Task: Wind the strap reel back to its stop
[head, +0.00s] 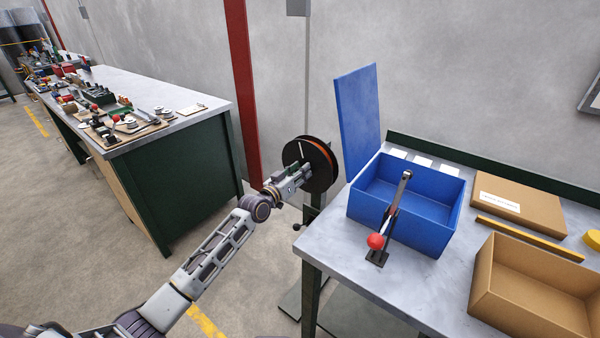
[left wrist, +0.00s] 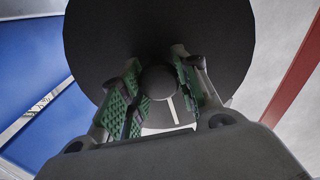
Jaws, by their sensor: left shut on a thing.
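The strap reel (head: 322,162) is a black disc with an orange-brown strap edge, standing upright on a post left of the workbench. A white line marks its face. My left gripper (head: 296,172) reaches its face from the left. In the left wrist view, the reel (left wrist: 225,45) fills the upper middle, and a dark round knob (left wrist: 158,82) sits between the green-padded fingers of my left gripper (left wrist: 160,88). The gripper is shut on this knob. Part of the white line shows below the knob. The fingers hide part of the reel's face. My right gripper is not in view.
The workbench (head: 335,262) right of the reel holds an open blue bin (head: 435,237), a lever with a red ball (head: 376,241) and cardboard boxes (head: 520,200). A blue panel (head: 357,115) stands behind. A cluttered bench (head: 190,117) is at left; the floor between is clear.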

